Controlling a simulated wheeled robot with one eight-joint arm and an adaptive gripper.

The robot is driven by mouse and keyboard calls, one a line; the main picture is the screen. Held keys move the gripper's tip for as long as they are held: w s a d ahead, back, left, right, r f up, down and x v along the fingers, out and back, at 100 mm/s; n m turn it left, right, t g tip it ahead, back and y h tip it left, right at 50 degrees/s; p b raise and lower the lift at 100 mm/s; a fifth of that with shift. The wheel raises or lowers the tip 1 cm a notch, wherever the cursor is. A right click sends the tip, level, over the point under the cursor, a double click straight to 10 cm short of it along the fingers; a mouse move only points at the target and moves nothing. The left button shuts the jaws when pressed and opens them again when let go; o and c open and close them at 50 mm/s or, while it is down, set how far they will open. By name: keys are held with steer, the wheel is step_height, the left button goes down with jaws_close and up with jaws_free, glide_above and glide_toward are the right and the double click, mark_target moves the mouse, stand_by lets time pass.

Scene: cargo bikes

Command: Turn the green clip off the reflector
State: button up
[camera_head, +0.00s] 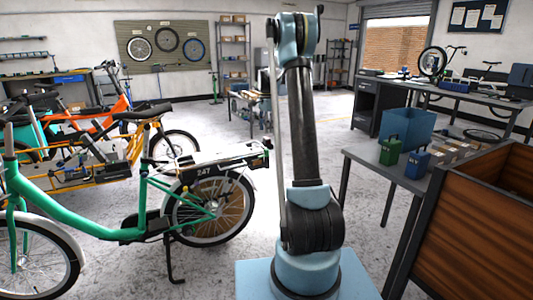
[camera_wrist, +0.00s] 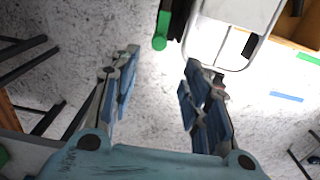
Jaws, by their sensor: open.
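In the wrist view, my gripper (camera_wrist: 160,74) is open and empty, its blue-padded fingers apart over the speckled grey floor. A green rod-like piece with a rounded end (camera_wrist: 162,30) lies beyond the fingertips at the top; it may be the green clip, but I cannot tell for sure. A dark part runs beside it. I cannot make out the reflector in the wrist view. In the head view, a green cargo bike (camera_head: 150,192) with a plate marked 247 stands left of my arm. Its rear end is close to my arm, and no clip can be told there. My gripper is out of the head view.
A pale, round-cornered panel (camera_wrist: 236,28) lies right of the green piece. In the head view, a table at right holds a blue bin (camera_head: 408,127) and a green container (camera_head: 390,152). A wooden-sided box (camera_head: 470,225) stands at right front. Other bikes stand at left.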

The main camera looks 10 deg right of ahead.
mark_target(266, 150)
step_height(266, 150, down, 14)
steer(key=shift+r, duration=0.25)
stand_by(0.3)
jaws_close()
